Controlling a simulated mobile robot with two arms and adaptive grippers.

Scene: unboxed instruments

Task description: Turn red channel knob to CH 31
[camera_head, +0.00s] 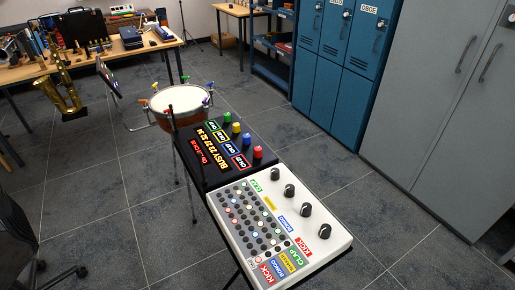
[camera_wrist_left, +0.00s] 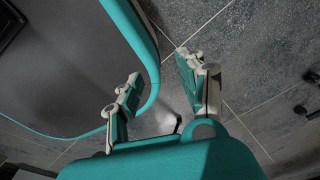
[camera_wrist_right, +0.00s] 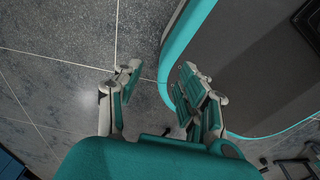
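A black wireless unit (camera_head: 204,172) stands on a stand in the middle of the head view. The red knob (camera_head: 258,153) is at its near right corner, in a row with a blue knob (camera_head: 246,139), a yellow knob (camera_head: 236,128) and a green knob (camera_head: 227,117). A red-framed channel label (camera_head: 240,162) sits beside the red knob; its number is too small to read. Yellow display text seems to read "BUSY 21 27 32 34". My left gripper (camera_wrist_left: 160,75) and right gripper (camera_wrist_right: 160,70) are open and empty, away from the knobs and outside the head view.
A white drum machine (camera_head: 325,240) with black knobs adjoins the unit on the near side. A drum (camera_head: 180,116) stands behind it. Blue lockers (camera_head: 330,95) and grey cabinets (camera_head: 425,100) line the right. A workbench (camera_head: 120,53) is at the back left. Floor beside the stand is clear.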

